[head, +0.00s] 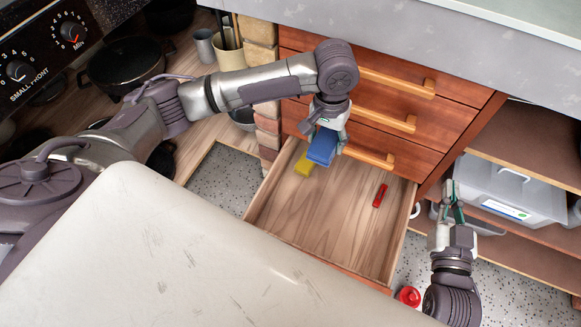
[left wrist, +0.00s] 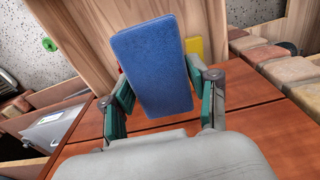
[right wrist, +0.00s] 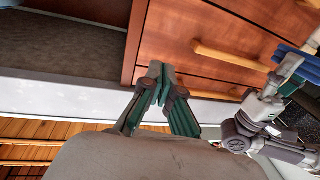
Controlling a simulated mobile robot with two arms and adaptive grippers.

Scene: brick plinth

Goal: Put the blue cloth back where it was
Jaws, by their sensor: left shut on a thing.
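The blue cloth (head: 322,147) is a flat, thick rectangular piece. My left gripper (head: 326,131) is shut on it and holds it over the back part of the open drawer (head: 330,222). In the left wrist view the cloth (left wrist: 152,65) stands between the two fingers and hides part of the drawer floor. My right gripper (head: 452,192) is to the right of the drawer, apart from it and empty. Its fingertips meet in the right wrist view (right wrist: 160,78).
A yellow block-like thing (head: 304,168) lies in the drawer beside the cloth, and a red item (head: 380,195) lies at its right. Most of the drawer floor is bare. A shelf with a grey plastic bin (head: 510,190) is at right. A pale countertop (head: 190,255) fills the foreground.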

